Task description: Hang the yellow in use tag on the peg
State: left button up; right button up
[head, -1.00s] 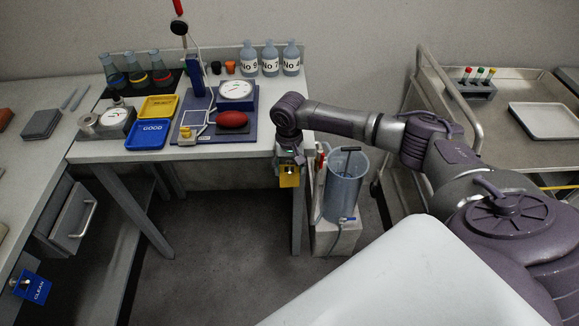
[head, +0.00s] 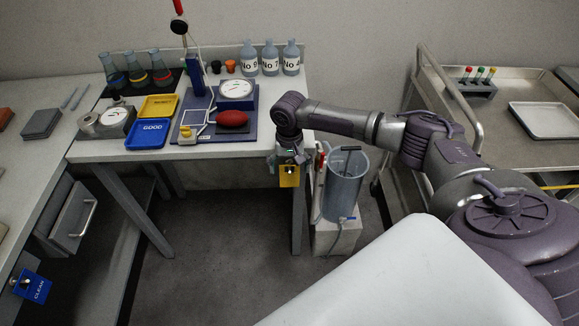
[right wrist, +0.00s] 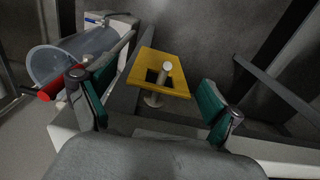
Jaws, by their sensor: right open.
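The yellow tag (head: 289,177) shows in the head view at the right front corner of the bench, below my right gripper (head: 288,162). In the right wrist view the tag (right wrist: 143,79) has a square hole, and a pale peg (right wrist: 164,71) with a round end comes through it. The tag is around the peg. My right gripper (right wrist: 146,92) is open, with one green-padded finger on each side of the tag and a visible gap to both. The writing on the tag cannot be read. My left gripper is not in view.
A clear bucket (head: 346,185) stands on a pale block just right of the gripper. The bench (head: 220,152) holds trays, a dial scale and bottles. A blue CLEAN tag (head: 33,287) hangs at the lower left. A cart (head: 530,150) stands at the right.

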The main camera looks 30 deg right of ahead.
notch_tip(320, 180, up, 12)
dwell(0.4)
jog(key=s+a+f+n+y, duration=0.1)
jog(key=s+a+f+n, duration=0.25)
jog(key=a, duration=0.25)
jog(key=s+a+f+n, duration=0.2)
jog(key=s+a+f, duration=0.1)
jog(key=a+f, duration=0.25)
jog(key=s+a+f+n+t+y, duration=0.2)
jog(key=s+a+n+t, duration=0.1)
jog(key=s+a, duration=0.65)
jog(key=s+d+h, duration=0.3)
jog(key=s+d, duration=0.6)
jog(key=s, duration=0.3)
notch_tip(320, 180, down, 25)
jog(key=s+d+f+g, duration=0.2)
jog(key=s+f, duration=1.4)
jog(key=s, duration=0.1)
jog(key=shift+s+d+f, duration=0.2)
